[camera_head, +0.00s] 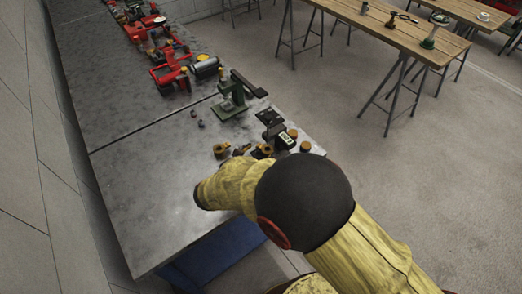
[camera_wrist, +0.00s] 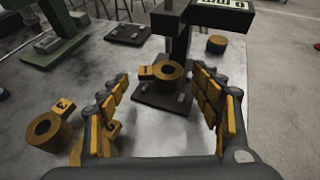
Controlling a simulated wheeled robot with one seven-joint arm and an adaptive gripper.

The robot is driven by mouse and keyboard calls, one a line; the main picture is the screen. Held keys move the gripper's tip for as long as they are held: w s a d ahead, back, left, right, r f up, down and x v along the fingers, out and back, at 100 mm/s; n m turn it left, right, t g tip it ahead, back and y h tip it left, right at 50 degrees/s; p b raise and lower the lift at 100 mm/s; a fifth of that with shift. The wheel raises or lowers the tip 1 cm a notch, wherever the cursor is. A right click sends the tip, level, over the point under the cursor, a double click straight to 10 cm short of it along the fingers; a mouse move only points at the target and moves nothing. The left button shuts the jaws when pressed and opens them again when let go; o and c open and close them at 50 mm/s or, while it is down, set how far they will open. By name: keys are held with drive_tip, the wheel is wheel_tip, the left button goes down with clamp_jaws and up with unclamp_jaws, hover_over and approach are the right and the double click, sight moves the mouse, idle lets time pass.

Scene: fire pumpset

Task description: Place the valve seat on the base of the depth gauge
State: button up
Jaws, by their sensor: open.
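A brass valve seat (camera_wrist: 170,74), a ring with a small side tab, is in the middle of the wrist view, over the dark base (camera_wrist: 172,100) of the depth gauge. It appears to rest flat on that base, in front of the gauge's column (camera_wrist: 178,42). The gauge's display (camera_wrist: 226,4) is at the top; it also shows in the head view (camera_head: 284,141). My gripper (camera_wrist: 160,75) is open, its yellow-padded fingers apart on either side of the valve seat, with visible gaps. In the head view my arm hides most of the gripper.
A similar brass ring (camera_wrist: 44,131) lies left of my left finger; a brass piece beside that finger is partly hidden. A brass cylinder (camera_wrist: 216,44) stands behind right. A green stand (camera_head: 231,96) and red tools (camera_head: 170,73) are farther along the metal bench (camera_head: 150,180).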

drive_tip(key=p+v, duration=0.2)
drive_tip(key=v, duration=0.8)
drive_tip(key=shift+p, duration=0.3)
drive_tip(key=s+d+r+m+g, duration=0.25)
drive_tip(key=d+r+m, duration=0.25)
drive_tip(key=d+m, duration=0.3)
drive_tip(key=s+d+r+m+g, duration=0.2)
drive_tip(key=d+r+m+g, duration=0.25)
drive_tip(key=d, duration=0.45)
drive_tip(key=s+d+r+m+y, duration=0.2)
drive_tip(key=s+r+m+y, duration=0.1)
drive_tip(key=s+r+m, duration=0.2)
drive_tip(key=s+d+r+m+t+y, duration=0.1)
drive_tip(key=s+d+r+m+y, duration=0.2)
drive_tip(key=s+r+m, duration=0.3)
drive_tip(key=s+m+y, duration=0.1)
drive_tip(key=s+m, duration=0.2)
drive_tip(key=m, duration=0.3)
drive_tip(key=shift+d+r, duration=0.25)
